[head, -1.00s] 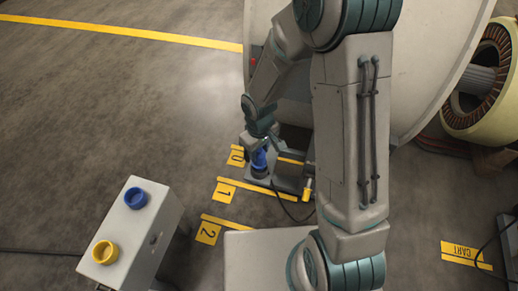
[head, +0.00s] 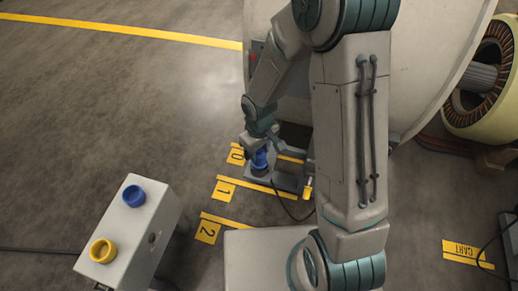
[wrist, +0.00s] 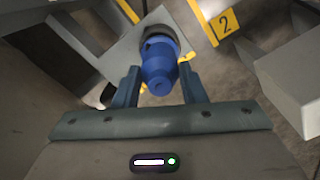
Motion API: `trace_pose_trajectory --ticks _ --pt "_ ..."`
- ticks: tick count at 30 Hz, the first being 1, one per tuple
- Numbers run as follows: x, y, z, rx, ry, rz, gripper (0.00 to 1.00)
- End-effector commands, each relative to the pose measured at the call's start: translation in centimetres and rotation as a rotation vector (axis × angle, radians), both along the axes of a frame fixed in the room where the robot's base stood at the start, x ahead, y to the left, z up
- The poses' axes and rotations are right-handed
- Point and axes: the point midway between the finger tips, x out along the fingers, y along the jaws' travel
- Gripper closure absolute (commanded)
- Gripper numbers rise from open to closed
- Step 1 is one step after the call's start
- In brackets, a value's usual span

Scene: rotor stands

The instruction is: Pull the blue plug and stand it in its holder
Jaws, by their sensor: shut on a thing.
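The blue plug (head: 260,160) stands on the grey plate by the floor mark 0, below my gripper (head: 258,148) in the head view. In the wrist view the plug (wrist: 159,62) lies between the two fingers of my gripper (wrist: 160,78), which is shut on it. The plug's far end meets a dark round socket (wrist: 158,33) on the plate; how deep it sits is hard to tell. A light grey box at lower left carries a blue ring holder (head: 134,196), which is empty.
The same box has a yellow ring holder (head: 103,250). A yellow plug (head: 308,188) with a dark cable is right of the blue plug. A large pale drum (head: 420,80) stands behind my arm. The floor at left is open.

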Motion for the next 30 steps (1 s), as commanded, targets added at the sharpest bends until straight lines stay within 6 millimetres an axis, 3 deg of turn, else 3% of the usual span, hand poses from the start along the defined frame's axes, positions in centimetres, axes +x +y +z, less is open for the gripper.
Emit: trace_pose_trajectory --ticks 20,21,23,30 --pt "0.01 0.0 -0.85 0.001 -0.001 0.0 0.83" --pt "0.01 0.0 -0.85 0.001 -0.001 0.0 0.52" --pt "0.01 0.0 -0.85 0.001 -0.001 0.0 0.37" --pt "0.01 -0.01 -0.87 0.0 0.0 0.0 0.37"
